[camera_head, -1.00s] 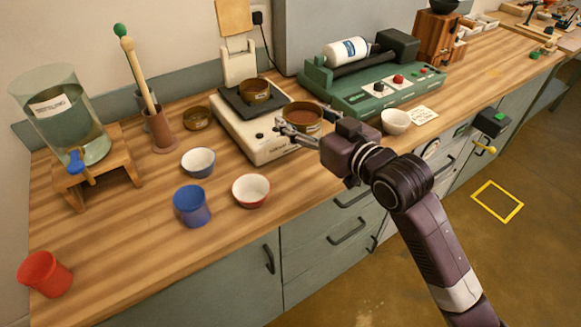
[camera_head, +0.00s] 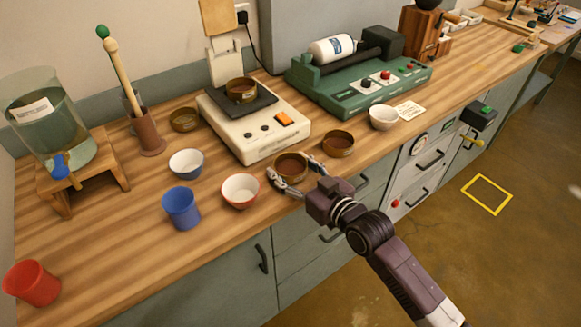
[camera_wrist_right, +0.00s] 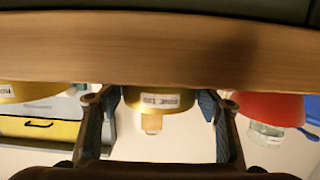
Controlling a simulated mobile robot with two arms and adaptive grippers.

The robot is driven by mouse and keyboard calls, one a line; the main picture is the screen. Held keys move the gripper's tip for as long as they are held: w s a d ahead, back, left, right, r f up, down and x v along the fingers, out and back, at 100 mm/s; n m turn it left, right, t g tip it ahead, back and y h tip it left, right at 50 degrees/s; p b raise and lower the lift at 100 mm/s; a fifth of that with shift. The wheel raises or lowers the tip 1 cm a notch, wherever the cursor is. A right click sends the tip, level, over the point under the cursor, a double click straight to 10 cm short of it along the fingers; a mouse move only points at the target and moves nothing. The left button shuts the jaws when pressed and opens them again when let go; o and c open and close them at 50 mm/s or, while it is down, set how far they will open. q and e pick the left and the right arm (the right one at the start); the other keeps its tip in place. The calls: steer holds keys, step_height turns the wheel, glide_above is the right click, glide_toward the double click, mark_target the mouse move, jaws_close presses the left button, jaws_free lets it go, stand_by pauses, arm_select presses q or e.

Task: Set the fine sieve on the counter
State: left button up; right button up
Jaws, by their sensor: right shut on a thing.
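My right gripper (camera_head: 283,184) is shut on a brass sieve (camera_head: 291,165) with a reddish-brown inside, near the counter's front edge. The sieve is upright. In the right wrist view the held sieve (camera_wrist_right: 160,98) shows a white label between the two fingers (camera_wrist_right: 160,125); I cannot read it surely. It is at about the level of the wooden counter (camera_head: 120,240); whether it touches the wood I cannot tell. A similar sieve (camera_head: 338,144) stands just to its right. Others are on the white balance (camera_head: 241,90) and behind it to the left (camera_head: 184,120). My left gripper is out of view.
A red-and-white bowl (camera_head: 240,191) is close left of the held sieve, with a blue cup (camera_head: 181,208) and blue-grey bowl (camera_head: 186,163) beyond. The white device (camera_head: 256,140) stands behind. A white bowl (camera_head: 383,117) is to the right.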

steer(key=shift+r, duration=0.1)
steer(key=o, duration=1.2)
steer(key=shift+f, duration=0.2)
steer(key=shift+r, duration=0.1)
steer(key=shift+s+r, duration=0.1)
steer(key=v, duration=1.2)
steer(key=shift+b, duration=0.4)
